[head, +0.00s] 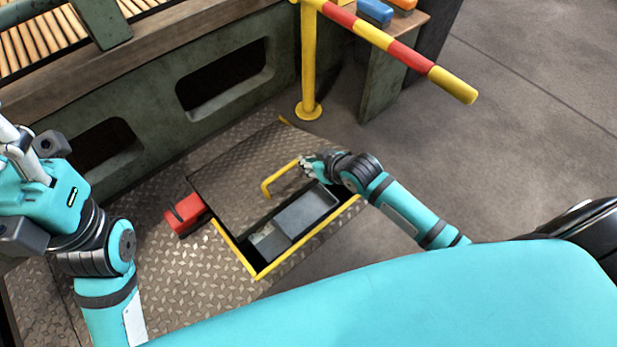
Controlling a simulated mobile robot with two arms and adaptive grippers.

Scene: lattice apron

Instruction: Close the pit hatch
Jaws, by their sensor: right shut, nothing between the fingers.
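The pit hatch lid (238,190) is a dark diamond-plate panel in the middle of the head view. It stands partly open, with its near edge apart from the yellow-edged frame (232,248). The pit shows through the gap, with a grey tray-like box (306,209) inside. A yellow bar handle (279,175) is on the lid. My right gripper (306,164) is shut and empty at the right end of the handle; whether it touches the handle or lid is unclear. My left gripper (12,142) is at the left picture edge, away from the hatch, its fingers not clear.
A red block (185,214) lies at the hatch's left corner. A yellow post (309,65) with a red-and-yellow barrier arm (405,55) stands behind. A green machine frame (160,105) borders the far left side. The grey floor at right is clear.

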